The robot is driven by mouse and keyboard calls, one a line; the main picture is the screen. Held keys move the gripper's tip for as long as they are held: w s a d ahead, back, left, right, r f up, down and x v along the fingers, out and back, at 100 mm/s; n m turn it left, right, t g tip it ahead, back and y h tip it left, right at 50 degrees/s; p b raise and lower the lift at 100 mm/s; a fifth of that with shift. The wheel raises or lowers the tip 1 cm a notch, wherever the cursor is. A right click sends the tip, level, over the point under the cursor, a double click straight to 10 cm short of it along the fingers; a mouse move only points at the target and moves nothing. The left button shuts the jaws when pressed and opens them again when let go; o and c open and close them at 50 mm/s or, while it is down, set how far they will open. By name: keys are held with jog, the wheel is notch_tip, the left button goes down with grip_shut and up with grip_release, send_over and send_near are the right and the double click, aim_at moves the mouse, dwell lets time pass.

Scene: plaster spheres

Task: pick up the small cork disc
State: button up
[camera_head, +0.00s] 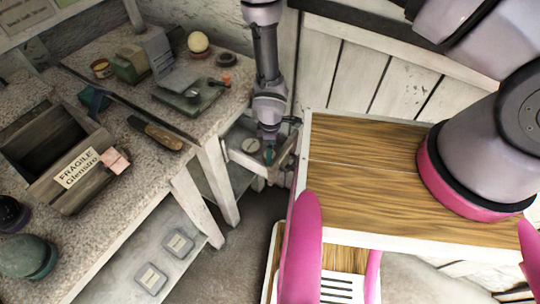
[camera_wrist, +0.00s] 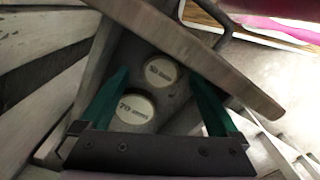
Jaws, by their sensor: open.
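My gripper (camera_head: 269,150) points down over a small stand beside the bench. In the wrist view its two green fingers (camera_wrist: 159,73) are apart with nothing held between them. Two pale round discs with printed labels lie below on a dark surface. The upper disc (camera_wrist: 160,71) shows between the fingertips; the lower disc (camera_wrist: 135,108), marked 70, is nearer the left finger. I cannot tell from their look whether either is the small cork disc. One pale disc (camera_head: 250,145) also shows just left of my gripper in the head view; the other is hidden there.
A grey-brown bar (camera_wrist: 200,60) crosses close beside the discs in the wrist view. The bench (camera_head: 100,215) at left carries a wooden box (camera_head: 65,185) labelled FRAGILE, a wooden-handled tool (camera_head: 156,133) and a pale ball (camera_head: 198,42). Square pads (camera_head: 151,278) lie on its lower shelf.

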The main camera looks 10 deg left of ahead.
jog(key=shift+f, duration=0.85)
jog(key=c, duration=1.4)
jog(key=shift+r, duration=0.1)
